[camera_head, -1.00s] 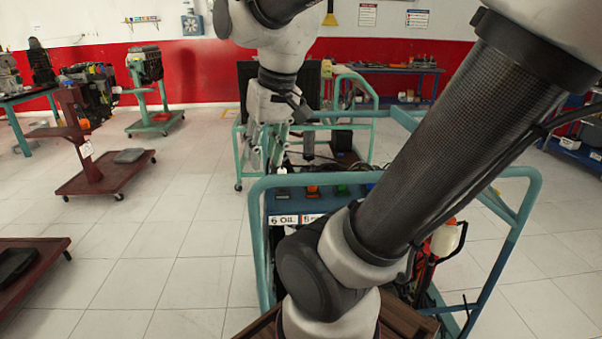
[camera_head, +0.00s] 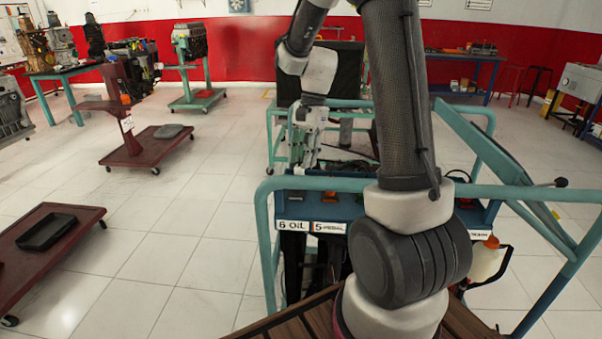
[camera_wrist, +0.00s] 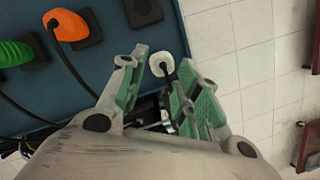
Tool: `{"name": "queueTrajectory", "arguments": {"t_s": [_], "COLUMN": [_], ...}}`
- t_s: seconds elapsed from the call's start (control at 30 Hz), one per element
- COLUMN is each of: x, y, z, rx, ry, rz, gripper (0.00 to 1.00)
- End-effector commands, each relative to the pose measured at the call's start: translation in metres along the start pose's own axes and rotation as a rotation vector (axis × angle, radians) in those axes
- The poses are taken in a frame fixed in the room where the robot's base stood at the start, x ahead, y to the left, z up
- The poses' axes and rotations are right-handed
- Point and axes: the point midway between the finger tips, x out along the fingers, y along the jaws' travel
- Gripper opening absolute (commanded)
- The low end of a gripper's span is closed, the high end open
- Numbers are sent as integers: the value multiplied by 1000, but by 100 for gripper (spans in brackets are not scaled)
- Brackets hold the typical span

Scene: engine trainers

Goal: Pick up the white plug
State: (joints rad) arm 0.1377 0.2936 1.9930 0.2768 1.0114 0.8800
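The white plug (camera_wrist: 161,64) sits near the edge of a dark blue panel (camera_wrist: 110,78) in the wrist view, with a dark cable running from it. My gripper (camera_wrist: 164,72) is open. Its green-padded fingertips are on either side of the plug in the picture, and nothing is held between them. I cannot tell how far the fingertips are above the plug. In the head view my gripper (camera_head: 305,150) hangs over the far side of the blue panel (camera_head: 262,209), and I cannot make out the white plug there.
An orange plug (camera_wrist: 70,25) and a green plug (camera_wrist: 13,53) are on the same panel, with loose dark cables. A teal tubular frame (camera_head: 268,250) surrounds the panel. Tiled floor (camera_head: 190,260) is open at the left, beside a dark red cart (camera_head: 45,245).

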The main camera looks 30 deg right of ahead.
Motion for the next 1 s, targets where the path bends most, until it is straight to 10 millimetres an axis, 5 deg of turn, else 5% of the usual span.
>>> {"name": "queueTrajectory", "arguments": {"t_s": [0.2,0.5,0.67,1.0], "x": [34,41,41,36], "y": [-1,-1,-1,-1], "z": [4,4,4,5], "rx": [-1,-2,-2,-3], "ry": [-1,1,1,1], "rz": [2,0,0,-1], "gripper": [32,32,7,3]}}
